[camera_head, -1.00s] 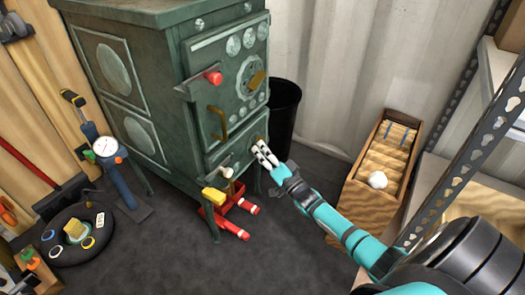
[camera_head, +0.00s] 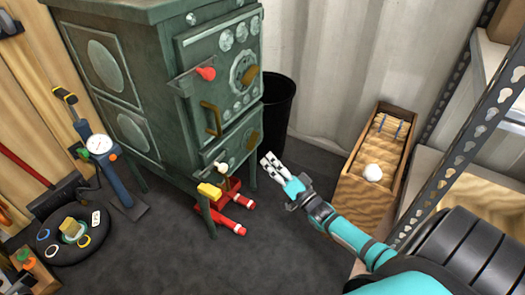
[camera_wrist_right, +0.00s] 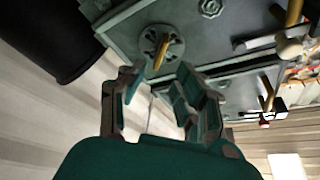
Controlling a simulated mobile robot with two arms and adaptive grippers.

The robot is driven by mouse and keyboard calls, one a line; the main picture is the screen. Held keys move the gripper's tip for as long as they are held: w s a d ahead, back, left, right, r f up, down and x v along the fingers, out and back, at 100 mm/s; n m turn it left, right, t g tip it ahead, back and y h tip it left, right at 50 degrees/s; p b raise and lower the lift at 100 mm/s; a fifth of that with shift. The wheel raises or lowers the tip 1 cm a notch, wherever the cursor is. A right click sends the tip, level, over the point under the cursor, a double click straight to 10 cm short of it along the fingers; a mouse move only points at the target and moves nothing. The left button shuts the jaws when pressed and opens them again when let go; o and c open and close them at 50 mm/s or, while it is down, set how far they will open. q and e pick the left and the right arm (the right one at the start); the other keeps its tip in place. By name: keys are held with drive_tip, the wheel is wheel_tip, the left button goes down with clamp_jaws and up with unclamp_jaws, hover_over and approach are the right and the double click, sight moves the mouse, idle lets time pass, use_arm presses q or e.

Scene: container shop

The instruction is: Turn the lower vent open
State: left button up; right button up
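The dark green stove (camera_head: 150,60) stands at the upper left of the head view. The lower vent (camera_head: 252,138) is a round disc with a brass tab on its lower door. In the right wrist view, the lower vent (camera_wrist_right: 176,52) shows dark slots around its tilted brass tab. An upper vent (camera_head: 246,72) with a brass tab is above it. My right gripper (camera_head: 268,163) is in front of the stove, to the lower right of the lower vent and apart from it. Its fingers (camera_wrist_right: 157,75) are spread and empty in the wrist view. My left gripper is not in view.
A black bin (camera_head: 277,105) stands behind the stove's right side. A wooden box with a white ball (camera_head: 373,172) and a metal shelf (camera_head: 465,140) are at the right.

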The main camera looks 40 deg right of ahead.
drive_tip(key=v, duration=0.4)
drive_tip(key=shift+s, duration=0.25)
